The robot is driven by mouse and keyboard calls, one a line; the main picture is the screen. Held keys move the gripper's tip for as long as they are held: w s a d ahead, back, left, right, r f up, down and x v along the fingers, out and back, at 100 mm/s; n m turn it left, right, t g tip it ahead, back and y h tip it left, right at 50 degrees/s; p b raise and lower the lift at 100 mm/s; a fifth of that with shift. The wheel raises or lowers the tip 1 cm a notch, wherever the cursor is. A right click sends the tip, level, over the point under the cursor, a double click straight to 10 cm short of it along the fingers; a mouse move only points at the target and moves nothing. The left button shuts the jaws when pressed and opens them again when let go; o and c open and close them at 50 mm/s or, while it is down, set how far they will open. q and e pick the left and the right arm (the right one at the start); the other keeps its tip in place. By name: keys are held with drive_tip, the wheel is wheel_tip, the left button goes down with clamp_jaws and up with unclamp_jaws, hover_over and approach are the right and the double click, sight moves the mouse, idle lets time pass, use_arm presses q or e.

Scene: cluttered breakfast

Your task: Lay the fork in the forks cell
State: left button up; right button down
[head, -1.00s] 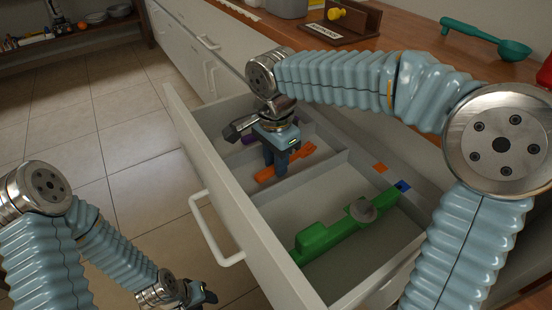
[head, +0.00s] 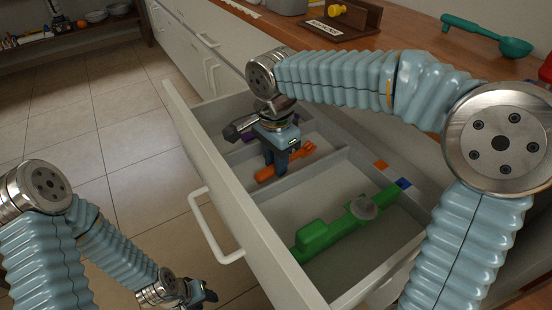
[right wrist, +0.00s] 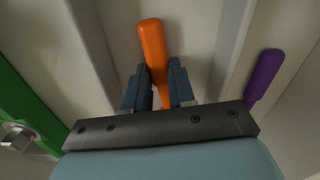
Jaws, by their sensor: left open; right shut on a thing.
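The orange fork (head: 265,174) is inside the middle cell of the open drawer, low between its dividers. My right gripper (head: 280,166) points down into that cell and is shut on the fork. In the right wrist view the orange handle (right wrist: 152,45) runs between the two fingers, roughly along the cell. I cannot tell whether the fork touches the cell floor. My left gripper (head: 204,298) is open and empty, low outside the drawer front, partly cut off by the picture's edge.
A green utensil with a grey round part (head: 325,235) lies in the near cell. A purple utensil (right wrist: 264,75) lies in the far cell. An orange marker (head: 380,164) and a blue marker (head: 403,183) sit on the drawer rim. A teal scoop (head: 490,36) lies on the counter.

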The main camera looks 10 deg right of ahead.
drive_tip(key=shift+c, duration=1.5)
unclamp_jaws()
use_arm(q)
wheel_tip(320, 180, up, 7)
drive_tip(key=d+p, duration=0.2)
drive_tip(key=p, duration=0.5)
use_arm(e)
wheel_tip(320, 180, up, 8)
drive_tip(key=shift+f, duration=0.1)
drive_tip(key=shift+s+d+f+b, duration=0.15)
drive_tip(key=shift+s+b, duration=0.1)
drive_tip(key=shift+b, duration=0.15)
use_arm(q)
drive_tip(key=shift+s+a+f+b, duration=0.1)
drive_tip(key=shift+a+f+b, duration=0.15)
drive_tip(key=shift+f+b, duration=0.4)
drive_tip(key=shift+w+a+f+b, duration=0.1)
drive_tip(key=shift+a+f+b, duration=0.1)
drive_tip(key=shift+f+b, duration=0.45)
drive_tip(key=shift+s+a+f+b, duration=0.1)
drive_tip(key=shift+a+f+b, duration=0.25)
drive_tip(key=shift+f, duration=0.45)
use_arm(e)
drive_tip(key=s+d, duration=0.2)
drive_tip(key=s, duration=0.5)
drive_tip(key=s+d, duration=0.3)
drive_tip(key=s, duration=0.4)
drive_tip(key=shift+s, duration=0.3)
